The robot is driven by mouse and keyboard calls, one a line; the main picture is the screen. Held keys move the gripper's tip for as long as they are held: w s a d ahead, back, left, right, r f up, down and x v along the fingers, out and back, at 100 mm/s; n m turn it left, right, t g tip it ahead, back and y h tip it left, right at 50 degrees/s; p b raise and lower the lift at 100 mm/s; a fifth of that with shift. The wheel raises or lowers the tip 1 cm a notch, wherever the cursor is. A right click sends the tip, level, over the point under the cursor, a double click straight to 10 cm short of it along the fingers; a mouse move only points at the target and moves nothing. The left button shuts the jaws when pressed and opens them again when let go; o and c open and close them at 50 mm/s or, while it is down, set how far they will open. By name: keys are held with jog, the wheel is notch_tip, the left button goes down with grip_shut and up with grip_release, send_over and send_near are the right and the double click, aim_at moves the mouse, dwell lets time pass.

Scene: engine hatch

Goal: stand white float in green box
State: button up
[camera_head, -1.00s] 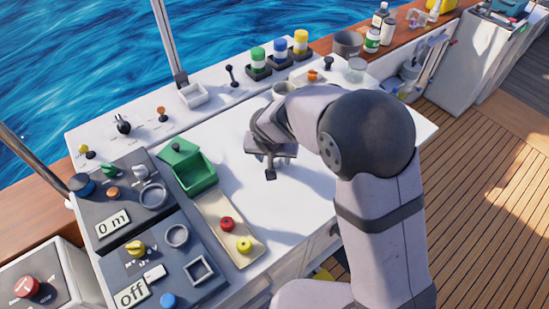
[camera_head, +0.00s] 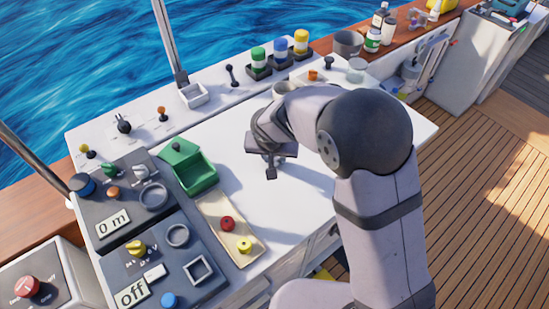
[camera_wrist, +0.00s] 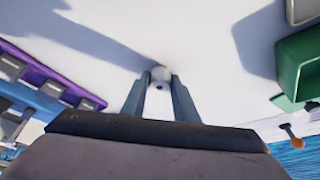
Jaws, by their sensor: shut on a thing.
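The white float (camera_wrist: 160,74) shows in the wrist view as a small pale ball between the tips of my gripper (camera_wrist: 159,82). My gripper is shut on it, above the white tabletop. In the head view my gripper (camera_head: 271,168) is over the middle of the white table, to the right of the green box, and the float is hidden there. The green box (camera_head: 197,177) stands open on the table, with its green lid part at the back left. Its wall also shows at the right of the wrist view (camera_wrist: 292,68).
A beige tray (camera_head: 213,213) with a red and a yellow piece lies in front of the green box. Dark control panels (camera_head: 125,208) stand to the left. A purple rack (camera_wrist: 50,80) shows in the wrist view. White table around my gripper is clear.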

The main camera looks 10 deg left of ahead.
notch_tip(320, 180, up, 10)
jog(key=b, duration=0.1)
jog(key=m+g+h+p, duration=0.1)
jog(key=m+h+p, duration=0.25)
jog(key=m, duration=0.45)
send_over(206, 172)
jog(key=shift+s+a+r+m, duration=0.2)
jog(key=shift+s+a+m, duration=0.3)
jog(key=shift+s+a, duration=0.15)
jog(key=shift+f, duration=0.1)
jog(key=shift+d+f+p, duration=0.1)
jog(key=shift+f+p, duration=1.8)
jog(key=shift+f, duration=3)
jog(key=shift+f, duration=0.1)
